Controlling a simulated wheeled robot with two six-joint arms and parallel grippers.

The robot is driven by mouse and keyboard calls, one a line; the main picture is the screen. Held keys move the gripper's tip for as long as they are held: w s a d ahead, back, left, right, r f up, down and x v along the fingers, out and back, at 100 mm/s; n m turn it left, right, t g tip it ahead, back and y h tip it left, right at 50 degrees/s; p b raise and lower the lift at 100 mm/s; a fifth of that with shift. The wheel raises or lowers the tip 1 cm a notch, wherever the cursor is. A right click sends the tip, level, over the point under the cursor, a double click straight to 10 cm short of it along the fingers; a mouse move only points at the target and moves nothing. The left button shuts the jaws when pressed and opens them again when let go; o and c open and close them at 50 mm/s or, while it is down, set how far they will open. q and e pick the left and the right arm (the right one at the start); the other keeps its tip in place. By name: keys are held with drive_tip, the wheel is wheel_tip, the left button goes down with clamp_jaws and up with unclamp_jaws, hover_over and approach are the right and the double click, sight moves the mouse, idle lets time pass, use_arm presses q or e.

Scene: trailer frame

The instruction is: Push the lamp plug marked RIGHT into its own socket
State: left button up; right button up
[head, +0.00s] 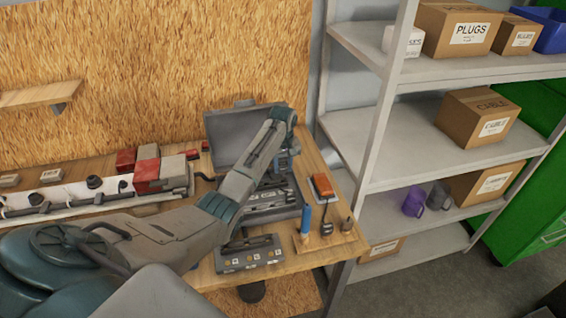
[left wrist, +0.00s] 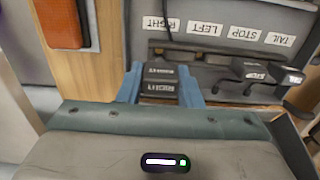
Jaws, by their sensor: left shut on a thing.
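My left gripper (left wrist: 160,84) has blue fingers and is shut on a black plug marked RIGHT (left wrist: 158,88). The plug lies between the fingers, in line with the RIGHT label (left wrist: 160,23) on a grey socket panel (left wrist: 222,50). The labels LEFT, STOP and TAIL follow to its right, upside down. I cannot tell whether the plug touches its socket; the opening is hidden. In the head view my left arm reaches over to the panel (head: 262,203) on the bench; the gripper is mostly hidden there. My right gripper is not in view.
Two other black plugs (left wrist: 246,68) (left wrist: 286,76) sit at the panel to the right. An orange lamp (left wrist: 65,20) is at the left, also on the bench (head: 322,185). A grey box with buttons (head: 250,255) stands at the front edge. Shelves (head: 440,150) rise at the right.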

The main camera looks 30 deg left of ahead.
sight(283, 172)
use_arm(q)
drive_tip(key=shift+f, duration=0.1)
idle(0.3)
drive_tip(key=shift+w+f, duration=0.1)
drive_tip(key=shift+f, duration=0.3)
drive_tip(key=shift+f, duration=0.2)
drive_tip(key=shift+f, duration=0.35)
drive_tip(key=shift+f, duration=0.15)
idle(0.3)
drive_tip(key=shift+f, duration=0.45)
drive_tip(key=shift+f, duration=0.5)
idle(0.4)
